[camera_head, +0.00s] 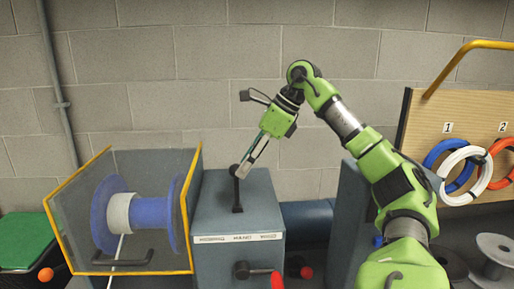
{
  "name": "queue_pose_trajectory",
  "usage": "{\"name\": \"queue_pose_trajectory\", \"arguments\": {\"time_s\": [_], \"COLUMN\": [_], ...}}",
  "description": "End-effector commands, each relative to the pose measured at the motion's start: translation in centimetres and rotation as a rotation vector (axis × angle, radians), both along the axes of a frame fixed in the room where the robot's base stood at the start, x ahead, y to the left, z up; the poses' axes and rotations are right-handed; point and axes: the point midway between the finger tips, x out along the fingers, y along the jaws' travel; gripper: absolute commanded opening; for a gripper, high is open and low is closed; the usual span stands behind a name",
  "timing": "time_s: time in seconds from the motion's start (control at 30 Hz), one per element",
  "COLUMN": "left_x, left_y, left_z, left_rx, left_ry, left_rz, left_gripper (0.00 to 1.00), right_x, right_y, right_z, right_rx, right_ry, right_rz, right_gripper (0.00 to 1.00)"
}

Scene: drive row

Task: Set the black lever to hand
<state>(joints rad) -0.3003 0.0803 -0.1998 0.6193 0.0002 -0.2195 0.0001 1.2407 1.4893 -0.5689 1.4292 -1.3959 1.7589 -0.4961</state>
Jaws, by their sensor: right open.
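The black lever (237,191) stands about upright on top of the grey-blue cabinet (208,203). A strip with three labels (238,238) runs along the cabinet's front edge; the middle label seems to read HAND, and the outer ones are too small to read surely. My right gripper (246,164) reaches down from the upper right, with its tips at the lever's round top end. It is open; I cannot tell whether it touches the lever. My left gripper is not in view.
A blue cable reel (154,222) sits behind a yellow-edged guard (195,165) on the left. A board with coloured rings (425,120) stands at right. Grey spools (494,250) lie at lower right.

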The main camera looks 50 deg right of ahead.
Motion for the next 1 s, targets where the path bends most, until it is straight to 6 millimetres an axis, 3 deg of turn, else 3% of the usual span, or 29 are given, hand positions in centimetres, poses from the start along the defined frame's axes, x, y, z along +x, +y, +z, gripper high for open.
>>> {"name": "queue_pose_trajectory", "arguments": {"time_s": [0.13, 0.33, 1.0], "left_x": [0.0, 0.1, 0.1], "left_y": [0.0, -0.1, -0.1], "left_z": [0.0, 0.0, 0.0], "left_rx": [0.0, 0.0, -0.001], "left_ry": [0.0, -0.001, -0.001], "left_rz": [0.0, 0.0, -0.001], "left_gripper": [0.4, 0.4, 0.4], "right_x": [-1.4, -2.5, -2.9], "right_y": [-0.8, -1.4, -1.7], "right_z": [3.1, 4.8, 5.5], "right_rx": [0.003, 0.001, 0.0], "right_ry": [-0.009, -0.005, -0.001], "right_rz": [0.0, 0.0, -0.001], "right_gripper": [0.42, 0.42, 0.42]}}
